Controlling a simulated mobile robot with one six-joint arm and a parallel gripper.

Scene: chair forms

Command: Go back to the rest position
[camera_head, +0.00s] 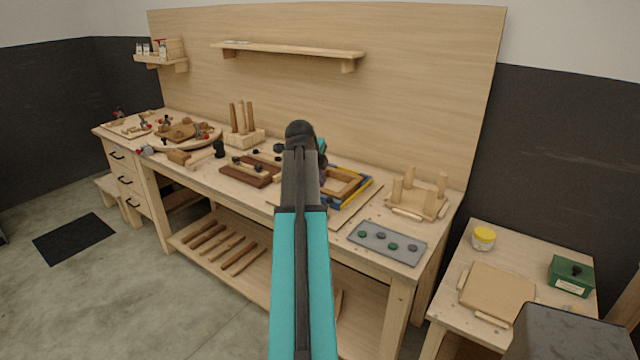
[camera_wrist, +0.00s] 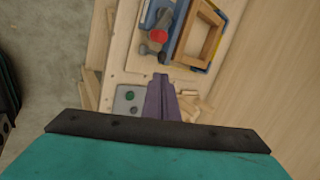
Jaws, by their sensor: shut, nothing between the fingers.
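My gripper (camera_wrist: 160,82) shows in the wrist view as dark fingers pressed together with nothing between them. It is over the workbench, near the grey tray and the wooden frame. In the head view my teal and black arm reaches up over the bench and hides the gripper and part of the bench top. The workbench (camera_head: 404,290) stands along the back panel. A wooden frame (camera_head: 346,186) lies in a blue and yellow fixture right of my arm; the frame (camera_wrist: 198,42) also shows in the wrist view, beside a red-tipped clamp (camera_wrist: 158,35).
A grey tray (camera_head: 370,245) with round pads and an upturned pegged wooden piece (camera_head: 420,201) are right of the arm. Wooden parts and clamps crowd the bench's left. A side table (camera_head: 459,293) holds a seat panel, yellow-lidded jar and green box (camera_head: 571,276). A shelf (camera_head: 290,52) hangs above.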

